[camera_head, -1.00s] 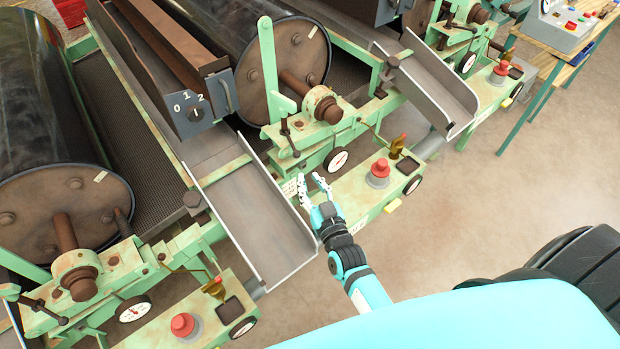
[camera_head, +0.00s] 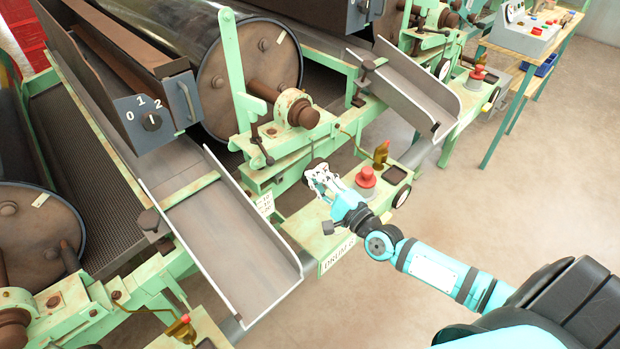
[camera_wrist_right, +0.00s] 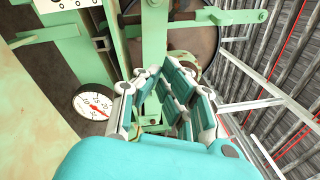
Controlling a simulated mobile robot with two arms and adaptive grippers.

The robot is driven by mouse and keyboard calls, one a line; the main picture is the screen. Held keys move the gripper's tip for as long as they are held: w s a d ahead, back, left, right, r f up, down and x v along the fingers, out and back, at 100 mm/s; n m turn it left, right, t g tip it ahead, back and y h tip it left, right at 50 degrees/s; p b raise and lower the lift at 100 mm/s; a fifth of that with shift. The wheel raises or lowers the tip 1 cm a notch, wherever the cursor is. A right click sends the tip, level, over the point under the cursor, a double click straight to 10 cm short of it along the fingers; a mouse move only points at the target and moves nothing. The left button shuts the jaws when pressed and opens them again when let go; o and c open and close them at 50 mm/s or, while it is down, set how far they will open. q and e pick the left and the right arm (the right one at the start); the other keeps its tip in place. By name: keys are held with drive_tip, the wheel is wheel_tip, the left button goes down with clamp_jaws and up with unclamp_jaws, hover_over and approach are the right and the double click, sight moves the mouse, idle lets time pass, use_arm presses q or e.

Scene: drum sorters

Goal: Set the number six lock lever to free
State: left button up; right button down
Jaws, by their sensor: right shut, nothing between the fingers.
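A light green control box labelled DRUM, with a last character hard to read (camera_head: 338,256), stands in front of a dark drum (camera_head: 240,75). A tall flat green upright (camera_head: 232,70) rises beside the drum's end. A thin dark rod with a knobbed end (camera_head: 261,146) stands at its foot; I cannot tell which of these is the lock lever. My right gripper (camera_head: 320,177) is shut and empty, above the box by the dial, apart from both. In the right wrist view, its fingers (camera_wrist_right: 168,98) point toward the green frame and upright (camera_wrist_right: 153,45). My left gripper is out of view.
A red button (camera_head: 366,177) and a brass oiler (camera_head: 381,152) are close right of my gripper. A metal chute (camera_head: 225,235) lies left. A dial gauge (camera_wrist_right: 94,104) shows in the wrist view.

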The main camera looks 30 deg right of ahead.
sight(265, 153)
drive_tip(key=w+a+p, duration=0.1)
drive_tip(key=w, duration=0.1)
drive_tip(key=w+a+r+p, duration=0.1)
drive_tip(key=w+a, duration=0.1)
drive_tip(key=w, duration=0.1)
drive_tip(key=w+a+r+p, duration=0.1)
drive_tip(key=w, duration=0.1)
drive_tip(key=shift+w+a+r, duration=0.1)
drive_tip(key=shift+w+a, duration=0.25)
drive_tip(key=shift+s+a, duration=0.1)
drive_tip(key=shift+a, duration=0.25)
